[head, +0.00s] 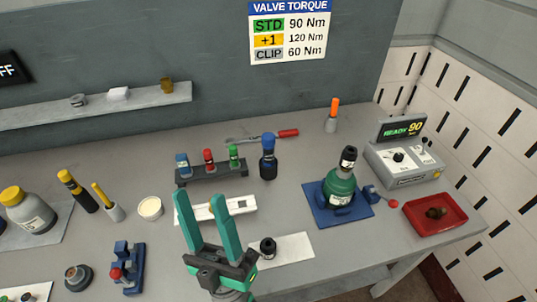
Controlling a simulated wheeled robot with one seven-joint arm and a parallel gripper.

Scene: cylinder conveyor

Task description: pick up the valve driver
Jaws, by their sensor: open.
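A dark upright tool with a blue cap (268,157) stands on the bench behind my gripper, right of a small rack; it looks like the valve driver, but I cannot be sure. My gripper (200,197) has teal fingers, spread apart with nothing between them. It is left of and nearer than the blue-capped tool, clear of it. The fingers partly hide a white slotted block (236,204). A green cylinder (339,188) with a black valve top (348,157) stands in a blue clamp base (324,217) to the right.
The rack (212,178) holds blue, red and green-topped pieces. A black fitting (268,246) sits on white paper (297,247). A red-handled wrench (262,136) lies behind. The controller (405,163) reads READY 90. A red tray (450,222) is at right. Several bottles and tools crowd the left.

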